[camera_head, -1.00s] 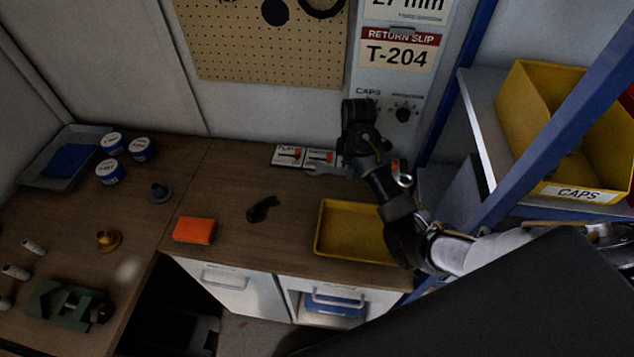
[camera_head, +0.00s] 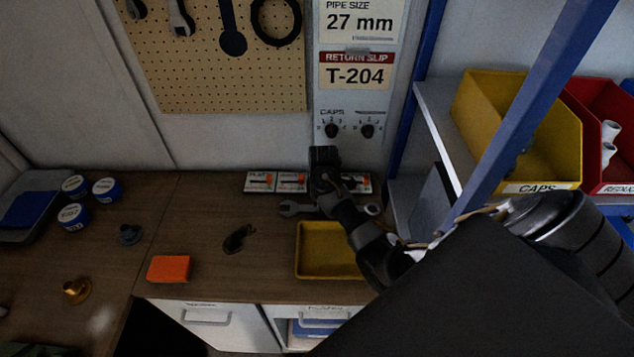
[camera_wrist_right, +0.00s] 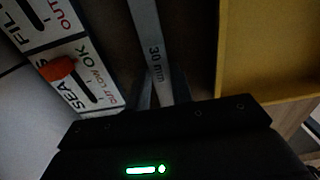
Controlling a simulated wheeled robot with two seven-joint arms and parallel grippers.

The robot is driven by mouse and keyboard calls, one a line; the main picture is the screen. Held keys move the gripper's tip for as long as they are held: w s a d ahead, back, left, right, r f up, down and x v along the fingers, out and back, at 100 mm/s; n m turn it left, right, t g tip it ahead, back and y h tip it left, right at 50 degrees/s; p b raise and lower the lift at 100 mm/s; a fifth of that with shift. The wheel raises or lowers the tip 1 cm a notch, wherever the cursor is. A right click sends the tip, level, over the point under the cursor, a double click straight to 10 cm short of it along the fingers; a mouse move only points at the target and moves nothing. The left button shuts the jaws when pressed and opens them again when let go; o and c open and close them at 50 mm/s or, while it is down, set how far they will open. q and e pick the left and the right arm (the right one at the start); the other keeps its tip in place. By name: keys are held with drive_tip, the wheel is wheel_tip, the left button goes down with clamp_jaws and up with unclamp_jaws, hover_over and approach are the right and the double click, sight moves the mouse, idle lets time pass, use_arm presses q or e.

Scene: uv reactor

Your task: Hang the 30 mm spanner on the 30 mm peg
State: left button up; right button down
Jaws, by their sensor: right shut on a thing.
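The 30 mm spanner (camera_head: 295,208) is grey metal and lies at the back of the wooden counter, below the small switch panels. Its open end shows left of my right gripper (camera_head: 325,200); its other end shows to the right. In the right wrist view the spanner's shaft (camera_wrist_right: 148,38) reads "30 mm" and runs between the fingers. My right gripper (camera_wrist_right: 165,95) is shut on it, fingers partly hidden. The pegboard (camera_head: 215,75) on the back wall holds a spanner (camera_head: 181,18) and dark tool shapes. No 30 mm peg label is readable. My left gripper is out of view.
A yellow tray (camera_head: 308,272) lies just in front of the spanner. An orange block (camera_head: 169,269) and a dark object (camera_head: 238,238) lie to the left. A blue post (camera_head: 535,95) and shelf with a yellow CAPS bin (camera_head: 480,120) stand at right.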

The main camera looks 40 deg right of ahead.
drive_tip(key=shift+d+f, duration=0.1)
drive_tip(key=shift+f, duration=0.2)
drive_tip(key=c, duration=1.2)
unclamp_jaws()
drive_tip(key=shift+c, duration=0.2)
drive_tip(key=shift+s, duration=0.1)
